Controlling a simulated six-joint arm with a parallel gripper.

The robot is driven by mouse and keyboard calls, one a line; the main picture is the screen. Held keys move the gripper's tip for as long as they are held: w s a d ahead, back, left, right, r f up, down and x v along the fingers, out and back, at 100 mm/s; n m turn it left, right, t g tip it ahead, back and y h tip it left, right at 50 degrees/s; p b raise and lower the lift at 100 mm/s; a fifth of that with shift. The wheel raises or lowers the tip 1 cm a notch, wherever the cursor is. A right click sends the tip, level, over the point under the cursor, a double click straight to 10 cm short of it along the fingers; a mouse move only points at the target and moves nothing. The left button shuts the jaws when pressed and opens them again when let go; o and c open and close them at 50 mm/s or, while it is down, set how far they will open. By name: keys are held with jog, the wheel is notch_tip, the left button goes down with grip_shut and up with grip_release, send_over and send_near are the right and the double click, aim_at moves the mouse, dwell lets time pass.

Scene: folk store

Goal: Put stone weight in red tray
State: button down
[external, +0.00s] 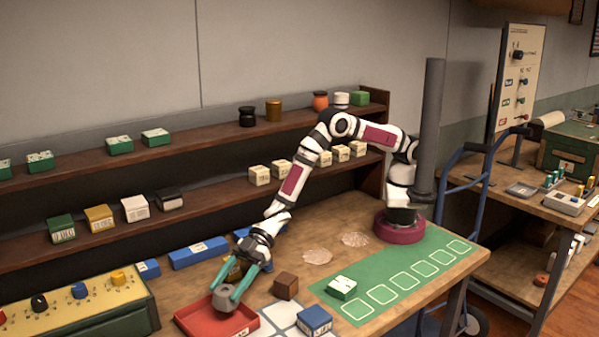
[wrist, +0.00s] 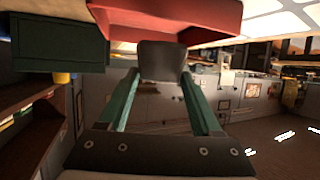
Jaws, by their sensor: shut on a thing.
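The stone weight (external: 226,299) is a grey, faceted block in the external view. My gripper (external: 236,287) has its teal fingers shut on it, pointing down over the red tray (external: 190,323). The weight also shows dark grey between the fingertips in the wrist view (wrist: 162,61), with the red tray (wrist: 205,20) beyond it. The weight is at or just above the tray's floor, inside its outline in the external view; I cannot tell whether it touches. Part of the tray is hidden behind the weight and fingers.
A brown wooden cube (external: 286,286) stands right of my gripper. A blue box (external: 314,320) sits on white squares in front. A yellow panel with knobs (external: 70,305) is left of the tray. A green mat (external: 400,283) carries a green-and-white box (external: 342,288).

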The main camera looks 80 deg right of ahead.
aim_at(231, 302)
jog(key=f, duration=0.4)
jog(key=shift+s+a+f, duration=0.1)
jog(key=shift+a, duration=0.2)
jog(key=shift+f, duration=0.1)
jog(key=shift+c, duration=0.4)
grip_release()
jog(key=shift+f, duration=0.1)
